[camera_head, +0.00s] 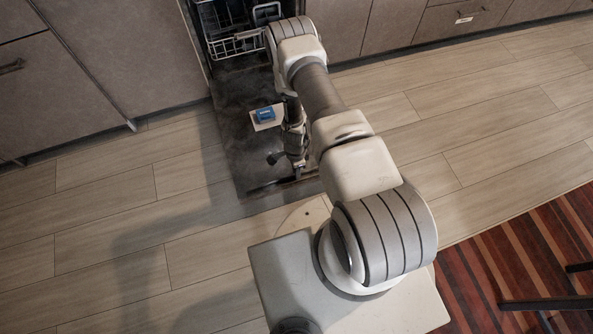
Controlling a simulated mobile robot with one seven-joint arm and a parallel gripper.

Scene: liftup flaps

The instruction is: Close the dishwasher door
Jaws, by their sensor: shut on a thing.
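The dishwasher door (241,160) is folded down and lies open, low over the floor, its dark inner face up. A blue piece on a pale patch (264,115) sits on that inner face. My gripper (298,172) points down at the door's outer edge, toward its right corner, and is shut on that edge. My arm covers the door's right side, and the fingertips are small and partly hidden, so the exact contact is hard to see.
A dish rack (235,42) shows inside the dishwasher opening, behind the door. Cabinets (110,60) stand on both sides. The wooden floor (130,220) is clear left of the door. A striped rug (540,250) with dark furniture legs lies at the lower right.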

